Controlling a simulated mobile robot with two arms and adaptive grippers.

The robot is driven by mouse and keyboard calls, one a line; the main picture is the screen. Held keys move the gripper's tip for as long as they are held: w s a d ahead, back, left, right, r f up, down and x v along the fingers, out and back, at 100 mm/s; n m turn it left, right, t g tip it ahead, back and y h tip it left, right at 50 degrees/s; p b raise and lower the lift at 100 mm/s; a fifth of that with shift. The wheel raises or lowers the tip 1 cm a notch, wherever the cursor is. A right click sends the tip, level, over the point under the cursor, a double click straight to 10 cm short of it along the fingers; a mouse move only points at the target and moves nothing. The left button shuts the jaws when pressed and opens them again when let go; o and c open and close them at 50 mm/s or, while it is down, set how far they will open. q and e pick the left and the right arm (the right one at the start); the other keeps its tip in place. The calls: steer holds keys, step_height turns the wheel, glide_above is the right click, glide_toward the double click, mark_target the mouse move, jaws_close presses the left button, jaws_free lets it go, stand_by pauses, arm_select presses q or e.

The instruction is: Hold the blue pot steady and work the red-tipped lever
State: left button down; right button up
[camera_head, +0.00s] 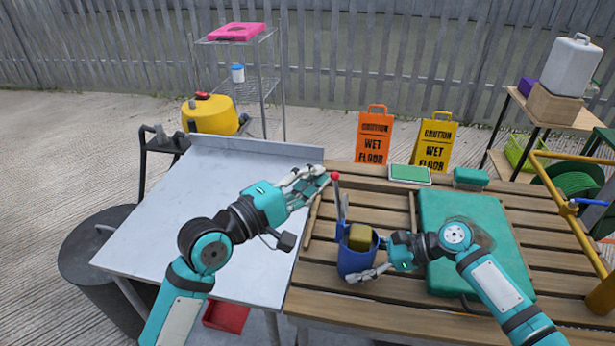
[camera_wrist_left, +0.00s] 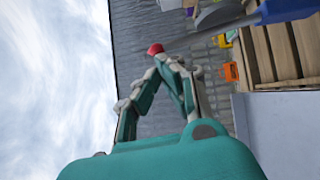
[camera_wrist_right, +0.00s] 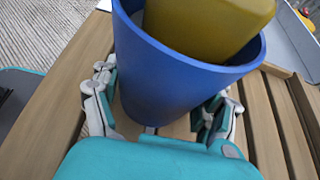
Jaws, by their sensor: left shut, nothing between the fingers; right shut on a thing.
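The blue pot (camera_head: 355,262) stands upright on the slatted wooden table, with a yellow block (camera_head: 359,238) inside it. My right gripper (camera_head: 368,260) is shut around the pot, and the right wrist view shows a finger on each side of the blue wall (camera_wrist_right: 175,85). A lever with a red tip (camera_head: 335,176) rises beside the pot; its lower end is hidden. My left gripper (camera_head: 322,180) is shut and empty, its fingertips just left of the red tip. In the left wrist view, the red tip (camera_wrist_left: 155,49) shows right at the closed fingertips; I cannot tell whether they touch.
A bare grey metal table (camera_head: 200,215) stands to the left. A green case (camera_head: 470,240) lies on the wooden table right of the pot, under my right arm. Orange (camera_head: 374,135) and yellow (camera_head: 434,141) caution signs stand behind. A yellow pipe frame (camera_head: 570,220) is at right.

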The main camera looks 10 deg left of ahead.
arm_select(q)
steer(key=shift+d, duration=0.1)
steer(key=d+f+m+g+y, duration=0.2)
steer(key=d+f+m+y, duration=0.1)
steer(key=d, duration=0.5)
steer(key=d+f+m+g+y, duration=0.2)
steer(key=d+f+m+y, duration=0.1)
steer(key=d+m+y, duration=0.3)
steer(key=shift+d+m, duration=0.7)
steer(key=shift+d, duration=0.7)
steer(key=shift+f, duration=0.15)
